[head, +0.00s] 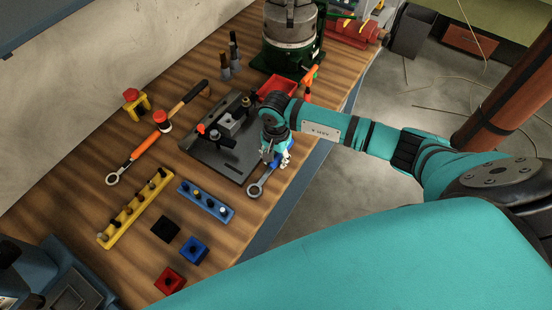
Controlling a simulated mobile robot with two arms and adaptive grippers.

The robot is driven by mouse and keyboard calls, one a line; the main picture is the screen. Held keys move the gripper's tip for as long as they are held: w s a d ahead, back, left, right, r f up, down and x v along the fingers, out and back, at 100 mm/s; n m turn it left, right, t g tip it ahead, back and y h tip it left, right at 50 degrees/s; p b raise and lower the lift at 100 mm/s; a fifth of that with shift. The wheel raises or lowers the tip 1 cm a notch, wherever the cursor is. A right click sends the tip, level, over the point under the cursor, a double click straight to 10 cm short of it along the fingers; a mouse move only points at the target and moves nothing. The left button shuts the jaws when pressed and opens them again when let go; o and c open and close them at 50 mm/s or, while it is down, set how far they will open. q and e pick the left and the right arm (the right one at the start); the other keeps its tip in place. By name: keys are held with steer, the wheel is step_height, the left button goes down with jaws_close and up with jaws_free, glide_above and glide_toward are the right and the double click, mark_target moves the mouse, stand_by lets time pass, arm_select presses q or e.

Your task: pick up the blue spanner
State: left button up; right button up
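The blue spanner lies near the front edge of the wooden bench top, with its grey ring end (256,189) towards the lower left. A small part of its blue handle shows beside my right gripper (274,157); the rest is hidden under the gripper and wrist. My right gripper points down over the spanner's handle, just above the ring end. Its fingers are too small and covered to tell whether they are open or closed on the handle. My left gripper is not in view.
A dark plate with a clamp (219,157) stands just left of the spanner. An orange-handled spanner (143,148) lies further left. A blue rail (206,201), a yellow rail (134,209) and small blocks (194,250) sit nearby. A green machine (289,45) stands behind.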

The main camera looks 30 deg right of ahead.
jaws_close()
steer(key=shift+r, duration=0.1)
